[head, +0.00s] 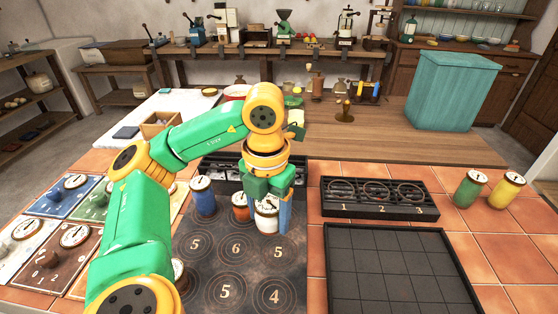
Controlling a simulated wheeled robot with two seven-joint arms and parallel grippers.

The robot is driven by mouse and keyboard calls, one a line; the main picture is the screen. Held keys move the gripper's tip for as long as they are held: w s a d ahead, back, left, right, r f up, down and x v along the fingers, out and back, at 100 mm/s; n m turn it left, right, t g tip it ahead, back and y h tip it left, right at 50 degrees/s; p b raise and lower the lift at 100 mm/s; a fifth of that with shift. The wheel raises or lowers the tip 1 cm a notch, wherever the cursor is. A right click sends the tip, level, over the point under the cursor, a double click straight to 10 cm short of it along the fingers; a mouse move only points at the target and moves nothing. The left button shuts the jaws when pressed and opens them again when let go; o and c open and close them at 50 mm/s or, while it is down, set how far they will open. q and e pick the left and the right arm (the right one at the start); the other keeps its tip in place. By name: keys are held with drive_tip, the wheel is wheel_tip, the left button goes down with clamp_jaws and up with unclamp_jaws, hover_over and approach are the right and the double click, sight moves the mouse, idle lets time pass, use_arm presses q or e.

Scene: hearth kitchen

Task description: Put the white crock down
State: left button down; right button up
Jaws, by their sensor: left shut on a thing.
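My left gripper (268,192) reaches in from the left and is shut on the white crock (267,215). The white crock is upright, with a dial on its lid, over the right part of the dark board with numbered rings (225,262). I cannot tell whether its base touches the board. The blue crock (203,197) and the orange crock (240,208) stand to its left at the board's back. My right gripper is not in view.
A black rack numbered 1 to 3 (378,209) and an empty gridded tray (398,268) lie to the right. Green (468,189) and yellow (505,191) crocks stand at the far right. Coloured dial panels (62,197) lie left. A teal bin (452,92) stands behind.

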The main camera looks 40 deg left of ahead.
use_arm(q)
drive_tip(key=w+a+f, duration=0.2)
drive_tip(key=w+f, duration=0.1)
drive_tip(key=w+a+f, duration=0.2)
drive_tip(key=w+f, duration=0.1)
drive_tip(key=w+a+f, duration=0.2)
drive_tip(key=w+f, duration=0.1)
drive_tip(key=w, duration=0.1)
drive_tip(key=shift+w+a+b, duration=0.1)
drive_tip(key=shift+a+b, duration=0.15)
drive_tip(key=shift+b, duration=0.05)
wheel_tip(320, 180, down, 3)
drive_tip(key=shift+r+p, duration=0.1)
drive_tip(key=shift+p, duration=0.2)
drive_tip(key=shift+a+f, duration=0.1)
drive_tip(key=shift+f, duration=0.2)
drive_tip(key=shift+f, duration=0.1)
drive_tip(key=shift+c, duration=0.3)
unclamp_jaws()
